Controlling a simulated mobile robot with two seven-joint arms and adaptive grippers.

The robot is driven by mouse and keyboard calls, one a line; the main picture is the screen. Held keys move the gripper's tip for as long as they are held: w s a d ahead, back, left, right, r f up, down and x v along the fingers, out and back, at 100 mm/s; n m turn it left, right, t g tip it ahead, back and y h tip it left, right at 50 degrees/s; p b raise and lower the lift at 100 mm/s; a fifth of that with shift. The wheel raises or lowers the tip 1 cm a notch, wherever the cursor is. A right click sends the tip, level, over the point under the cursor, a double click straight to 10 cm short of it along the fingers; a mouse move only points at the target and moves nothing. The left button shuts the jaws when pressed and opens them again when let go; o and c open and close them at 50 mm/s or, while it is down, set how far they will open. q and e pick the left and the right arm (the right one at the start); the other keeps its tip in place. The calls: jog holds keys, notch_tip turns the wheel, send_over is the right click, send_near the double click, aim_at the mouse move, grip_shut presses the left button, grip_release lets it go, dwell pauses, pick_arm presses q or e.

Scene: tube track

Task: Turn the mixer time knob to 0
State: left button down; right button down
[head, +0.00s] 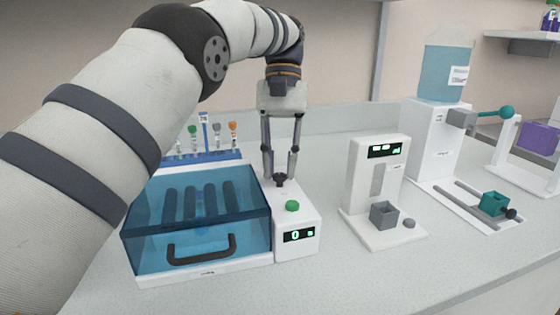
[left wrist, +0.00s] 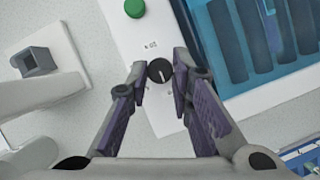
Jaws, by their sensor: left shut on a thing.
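The mixer (head: 200,235) has a clear blue lid with a dark handle and a white control box (head: 297,250). The box's small display (head: 299,235) reads 0 with a unit letter. A green button (head: 292,206) sits on top, and also shows in the left wrist view (left wrist: 134,8). Behind it is the dark time knob (head: 280,180); in the left wrist view the knob (left wrist: 160,70) has a white pointer line. My left gripper (head: 280,174) points down over the knob, its fingertips shut around it from both sides. My right gripper is not in view.
Behind the mixer stands a blue rack (head: 205,155) with several capped tubes. To the right are a white device with a grey cup (head: 384,215) and a white dispenser with a blue bottle (head: 446,72). The counter between them is clear.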

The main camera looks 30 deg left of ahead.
pick_arm(q)
jog(key=shift+f, duration=0.25)
jog(key=c, duration=1.4)
grip_release()
jog(key=shift+r, duration=0.1)
